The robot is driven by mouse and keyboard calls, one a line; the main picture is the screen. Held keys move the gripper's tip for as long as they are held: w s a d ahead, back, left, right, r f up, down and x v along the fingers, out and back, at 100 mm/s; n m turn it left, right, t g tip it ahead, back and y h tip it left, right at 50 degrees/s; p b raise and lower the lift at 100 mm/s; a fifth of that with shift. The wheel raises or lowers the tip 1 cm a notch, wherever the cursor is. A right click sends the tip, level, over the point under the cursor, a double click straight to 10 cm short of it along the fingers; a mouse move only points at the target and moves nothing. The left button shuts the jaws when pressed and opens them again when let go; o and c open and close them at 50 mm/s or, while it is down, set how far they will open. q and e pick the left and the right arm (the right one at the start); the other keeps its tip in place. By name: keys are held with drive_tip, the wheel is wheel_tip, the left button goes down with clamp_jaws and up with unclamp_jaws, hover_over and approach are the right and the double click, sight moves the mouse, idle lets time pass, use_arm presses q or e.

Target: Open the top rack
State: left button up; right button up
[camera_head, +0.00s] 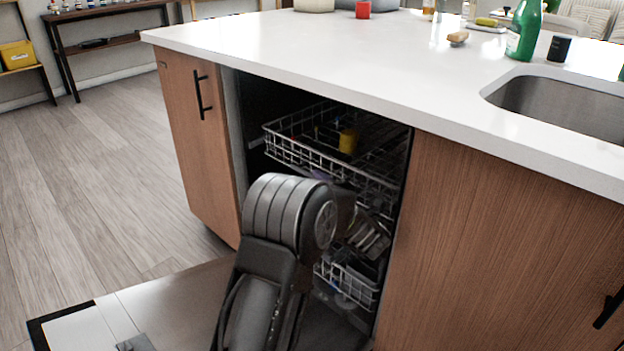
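The dishwasher's top rack (290,155) is a white wire basket inside the dishwasher opening under the counter. Its front rail runs across the opening, and a yellow item (348,141) and other small items sit in it. The lower rack (350,285) is below it, partly hidden by my arm. The dishwasher door (165,305) is folded down, open. One dark grey arm of mine rises from the bottom in front of the opening and covers part of the racks. Its gripper is hidden, so contact with the top rack cannot be told. My other arm does not show.
A wooden cabinet with a black handle (202,95) stands left of the opening, and a wood panel (480,240) stands right. The white countertop (350,60) overhangs above, with a sink (560,105) and green bottle (524,30). The floor at left is clear.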

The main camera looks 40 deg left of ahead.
sight(312, 177)
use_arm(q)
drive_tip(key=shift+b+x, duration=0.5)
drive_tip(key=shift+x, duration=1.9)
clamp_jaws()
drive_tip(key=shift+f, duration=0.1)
